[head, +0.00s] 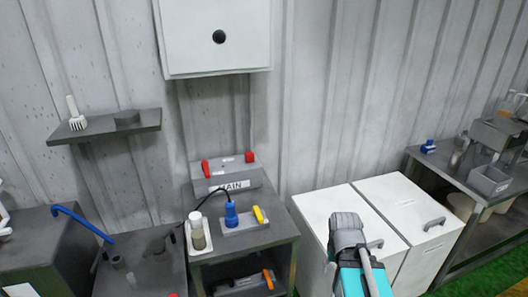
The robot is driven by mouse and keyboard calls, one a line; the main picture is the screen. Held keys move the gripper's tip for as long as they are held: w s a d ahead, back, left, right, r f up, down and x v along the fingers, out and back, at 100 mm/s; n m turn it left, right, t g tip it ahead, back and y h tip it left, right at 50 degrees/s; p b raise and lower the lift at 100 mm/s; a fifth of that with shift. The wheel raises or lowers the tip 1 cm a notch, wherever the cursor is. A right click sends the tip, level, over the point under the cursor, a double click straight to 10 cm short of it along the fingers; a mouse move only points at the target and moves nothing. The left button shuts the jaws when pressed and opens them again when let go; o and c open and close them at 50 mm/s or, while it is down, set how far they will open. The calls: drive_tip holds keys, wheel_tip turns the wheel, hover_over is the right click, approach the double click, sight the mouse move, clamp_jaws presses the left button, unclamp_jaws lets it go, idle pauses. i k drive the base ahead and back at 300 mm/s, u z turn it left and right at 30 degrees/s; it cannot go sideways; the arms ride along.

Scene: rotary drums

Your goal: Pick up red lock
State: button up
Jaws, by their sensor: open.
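Two small red pieces sit at the ends of a grey box (227,174) labelled MAIN, one red piece (206,168) at the left and one red piece (249,157) at the right. I cannot tell at this size which is the red lock. The box stands at the back of a dark bench against the wall. My arm shows as a grey and teal link at the lower right, in front of white cabinets and apart from the box. No gripper fingers can be made out.
On the bench in front of the box are a blue plug (231,214) with a black cable, a yellow piece (259,215) and a jar (197,231). A white wall cabinet (218,37) hangs above. A shelf (105,127) with a brush is at left. White cabinets (397,222) stand right.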

sight(249, 156)
drive_tip(key=i, duration=1.25)
drive_tip(key=u, duration=0.75)
